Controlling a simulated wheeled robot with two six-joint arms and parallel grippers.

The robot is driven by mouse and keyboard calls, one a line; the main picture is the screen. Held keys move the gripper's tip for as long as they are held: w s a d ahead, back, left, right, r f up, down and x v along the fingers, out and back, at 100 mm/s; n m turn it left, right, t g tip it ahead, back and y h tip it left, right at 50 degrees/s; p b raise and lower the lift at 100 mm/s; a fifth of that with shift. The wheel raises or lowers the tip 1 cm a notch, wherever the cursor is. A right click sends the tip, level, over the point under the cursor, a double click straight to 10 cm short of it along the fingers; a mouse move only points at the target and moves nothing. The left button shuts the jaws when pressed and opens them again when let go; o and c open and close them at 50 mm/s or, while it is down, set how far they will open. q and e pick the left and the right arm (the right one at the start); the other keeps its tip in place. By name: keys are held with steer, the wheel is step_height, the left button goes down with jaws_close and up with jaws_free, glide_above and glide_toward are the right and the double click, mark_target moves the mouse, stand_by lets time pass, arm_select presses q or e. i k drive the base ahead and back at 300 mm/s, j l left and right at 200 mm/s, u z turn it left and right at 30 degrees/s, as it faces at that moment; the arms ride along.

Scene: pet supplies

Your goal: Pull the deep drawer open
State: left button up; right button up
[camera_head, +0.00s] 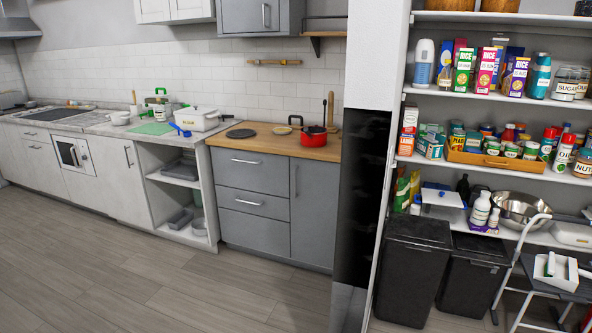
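A grey base cabinet under a wooden worktop stands at the middle of the head view. Its upper drawer (252,176) has a horizontal bar handle and looks shut. A grey door (314,210) with a vertical handle is to the right of the drawers. Neither of my grippers is in view.
Bare wooden floor (170,295) lies in front of the cabinet. An open white shelf unit (148,200) is to its left. A tall dark panel (360,200) and black bins (412,280) stand to the right. A red pot (314,138) sits on the worktop.

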mark_target(265, 173)
steer(key=i+j+u, duration=0.2)
steer(key=i+u, duration=0.75)
steer(key=i+l+u, duration=0.1)
steer(key=i+u, duration=0.4)
steer(key=i+z, duration=0.25)
steer(key=i, duration=0.25)
steer(key=i+j+z, duration=0.25)
steer(key=i, duration=0.25)
